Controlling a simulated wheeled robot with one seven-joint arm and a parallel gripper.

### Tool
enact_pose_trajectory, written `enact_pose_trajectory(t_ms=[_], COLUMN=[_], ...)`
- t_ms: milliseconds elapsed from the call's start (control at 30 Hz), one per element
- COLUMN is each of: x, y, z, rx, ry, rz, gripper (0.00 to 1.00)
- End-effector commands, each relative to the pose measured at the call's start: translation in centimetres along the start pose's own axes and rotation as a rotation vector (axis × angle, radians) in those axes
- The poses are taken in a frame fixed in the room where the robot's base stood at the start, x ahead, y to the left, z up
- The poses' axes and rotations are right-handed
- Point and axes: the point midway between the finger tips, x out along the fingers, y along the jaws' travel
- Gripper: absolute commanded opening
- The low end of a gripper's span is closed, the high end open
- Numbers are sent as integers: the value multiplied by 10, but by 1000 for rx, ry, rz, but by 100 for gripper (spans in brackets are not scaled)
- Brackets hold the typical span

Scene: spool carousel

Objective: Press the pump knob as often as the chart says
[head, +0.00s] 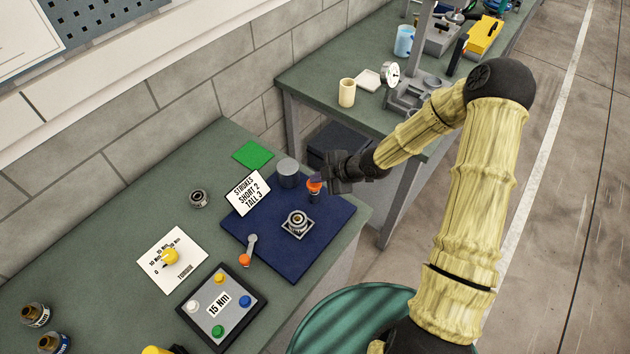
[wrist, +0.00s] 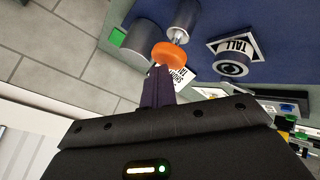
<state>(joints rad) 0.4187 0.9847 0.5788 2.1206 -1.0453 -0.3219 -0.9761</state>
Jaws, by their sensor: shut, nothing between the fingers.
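In the wrist view the knob (wrist: 169,55) sits on a thin metal stem above the grey pump body (wrist: 186,18). My gripper (head: 320,178) is shut and empty, its dark purple fingers (wrist: 158,88) right at the knob; I cannot tell if they touch it. The chart (head: 248,193) is a white card reading STROKES, SHORT 2, TALL 3. A round metal part (head: 298,221) stands on a square plate; the wrist view shows TALL on its label (wrist: 236,45).
A grey cylinder (head: 288,172) stands behind the pump, beside a green square (head: 253,153). A button box (head: 220,305) reads 15 Nm. An orange-tipped lever (head: 248,250) lies at the mat's front left. A second bench (head: 310,82) stands behind with a cup (head: 347,92) and a gauge.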

Motion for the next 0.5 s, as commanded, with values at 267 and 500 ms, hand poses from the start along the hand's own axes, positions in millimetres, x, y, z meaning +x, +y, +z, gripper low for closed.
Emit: enact_pose_trajectory(t_ms=[267,500], x=[2,4], y=[-2,-4], z=[2,3], rx=[1,1], ry=[-1,-1], rz=[-1,-2], gripper=[0,0])
